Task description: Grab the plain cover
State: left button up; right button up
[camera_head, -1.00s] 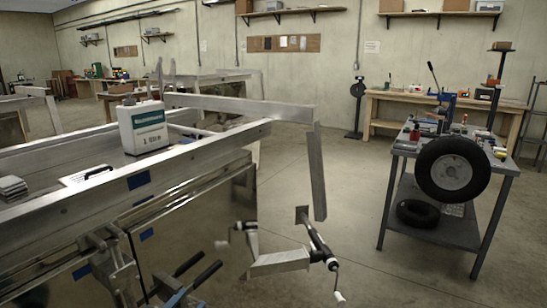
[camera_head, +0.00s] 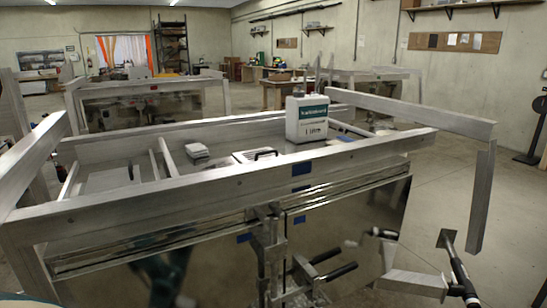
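A flat grey panel (camera_head: 108,181) lies on the trailer bed near its left end, with a small black handle (camera_head: 134,172) standing at its right side. It looks plain, without slots. A second, lighter panel (camera_head: 243,157) with slot-like marks and a black handle (camera_head: 266,154) lies farther right on the bed. Neither of my grippers is in view, and nothing is seen touching either panel.
The aluminium trailer's near rail (camera_head: 215,189) runs between me and the panels. A white canister (camera_head: 306,118) and a small grey stack (camera_head: 197,150) are also there.

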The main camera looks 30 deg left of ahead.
aim_at(112, 173)
jog(key=k+u, duration=0.1)
jog(key=u, duration=1.9)
